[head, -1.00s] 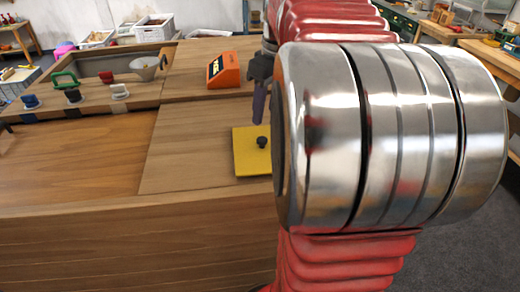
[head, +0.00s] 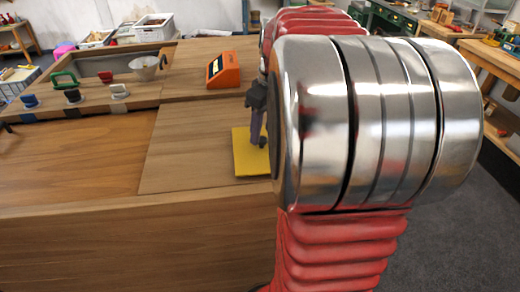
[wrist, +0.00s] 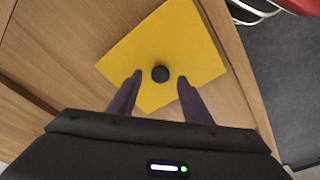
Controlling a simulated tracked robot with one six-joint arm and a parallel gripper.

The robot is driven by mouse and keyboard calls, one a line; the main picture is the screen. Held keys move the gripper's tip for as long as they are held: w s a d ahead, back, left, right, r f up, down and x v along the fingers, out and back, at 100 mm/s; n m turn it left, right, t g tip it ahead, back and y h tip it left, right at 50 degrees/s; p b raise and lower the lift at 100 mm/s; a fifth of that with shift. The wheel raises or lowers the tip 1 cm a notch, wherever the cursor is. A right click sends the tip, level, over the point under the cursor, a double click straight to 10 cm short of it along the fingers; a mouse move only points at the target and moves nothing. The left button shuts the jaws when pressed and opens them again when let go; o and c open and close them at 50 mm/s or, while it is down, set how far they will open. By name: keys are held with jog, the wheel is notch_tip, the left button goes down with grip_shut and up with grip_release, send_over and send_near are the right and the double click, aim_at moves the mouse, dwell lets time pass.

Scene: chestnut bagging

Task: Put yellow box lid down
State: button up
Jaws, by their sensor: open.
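The yellow box lid (head: 246,160) is a flat yellow square with a black knob. It lies on the wooden bench top, partly hidden in the head view by my arm. In the wrist view the lid (wrist: 196,42) shows almost whole, with the round black knob (wrist: 160,73) near its middle. My gripper (wrist: 159,76) is open, its two dark fingers on either side of the knob with gaps on both sides. In the head view my gripper (head: 258,142) is low over the lid, close to the knob. Whether the fingertips touch the lid cannot be told.
An orange device (head: 223,70) stands behind the lid on the bench. At the back left are a pale bowl (head: 145,67), a recessed trough and several small coloured-handled items. The bench top (head: 185,150) left of the lid is clear. The bench edge lies close to the lid.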

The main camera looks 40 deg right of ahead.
aim_at(262, 146)
notch_tip(262, 146, down, 2)
jog(key=shift+w+f, duration=0.1)
jog(key=shift+w, duration=0.05)
jog(key=shift+c, duration=0.2)
grip_shut()
dwell(0.6)
